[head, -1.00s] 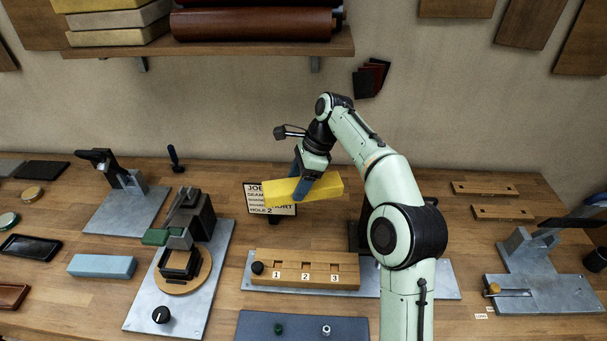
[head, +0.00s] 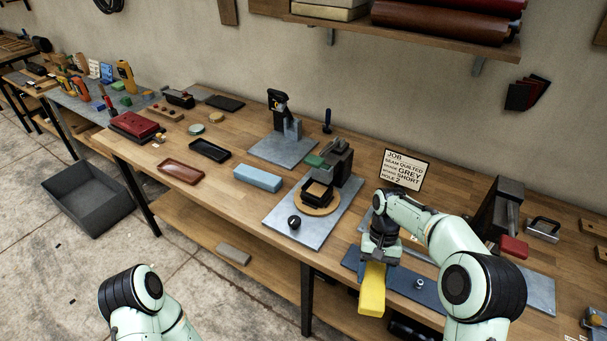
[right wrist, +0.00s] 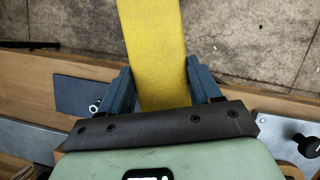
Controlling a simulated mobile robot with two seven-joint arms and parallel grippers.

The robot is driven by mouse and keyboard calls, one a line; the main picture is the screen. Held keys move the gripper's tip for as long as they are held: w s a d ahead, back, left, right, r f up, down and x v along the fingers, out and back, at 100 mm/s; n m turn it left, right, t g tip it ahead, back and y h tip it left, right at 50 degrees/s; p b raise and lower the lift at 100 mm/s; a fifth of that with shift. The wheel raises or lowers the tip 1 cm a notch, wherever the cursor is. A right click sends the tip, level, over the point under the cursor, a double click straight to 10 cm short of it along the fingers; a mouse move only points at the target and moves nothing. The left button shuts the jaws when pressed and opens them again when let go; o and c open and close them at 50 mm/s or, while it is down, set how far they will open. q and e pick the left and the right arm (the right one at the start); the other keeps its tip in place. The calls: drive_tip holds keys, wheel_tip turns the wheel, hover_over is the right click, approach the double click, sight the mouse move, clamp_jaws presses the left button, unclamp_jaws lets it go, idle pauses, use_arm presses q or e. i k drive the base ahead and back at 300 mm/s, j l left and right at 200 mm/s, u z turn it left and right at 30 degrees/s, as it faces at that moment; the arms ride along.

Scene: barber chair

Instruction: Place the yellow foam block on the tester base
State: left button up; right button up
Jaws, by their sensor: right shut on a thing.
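The yellow foam block (head: 372,292) hangs from my right gripper (head: 374,268) at the front edge of the bench. In the right wrist view the block (right wrist: 155,50) sits between the two blue fingers of the gripper (right wrist: 160,75), which are shut on it; its far end runs out of the picture. I cannot tell for sure which fixture is the tester base. One grey metal plate (head: 275,219) carries a dark press, a black square frame and a black knob. Another grey plate (head: 270,151) behind it carries a black-headed stand. My left gripper is out of view.
A light blue block (head: 258,179), a black tray (head: 209,150) and a brown tray (head: 181,172) lie left of the press plate. A job card (head: 406,170) stands behind my right arm. A dark blue mat (head: 432,293) lies beside the gripper. A grey bin (head: 88,197) stands on the floor.

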sight(276, 153)
drive_tip(key=j+u, duration=0.2)
drive_tip(key=i+j+u, duration=0.15)
drive_tip(key=j, duration=0.15)
drive_tip(key=i+j+u, duration=0.15)
drive_tip(key=u, duration=0.2)
drive_tip(key=i+j+u, duration=0.2)
drive_tip(key=u, duration=0.15)
drive_tip(key=i+j+u, duration=0.3)
drive_tip(key=i+j+z, duration=0.15)
drive_tip(key=i, duration=0.35)
drive_tip(key=i+j+z, duration=0.1)
drive_tip(key=i, duration=0.35)
drive_tip(key=i+z, duration=0.55)
drive_tip(key=z, duration=0.2)
drive_tip(key=i+z, duration=0.35)
drive_tip(key=k+j, duration=0.05)
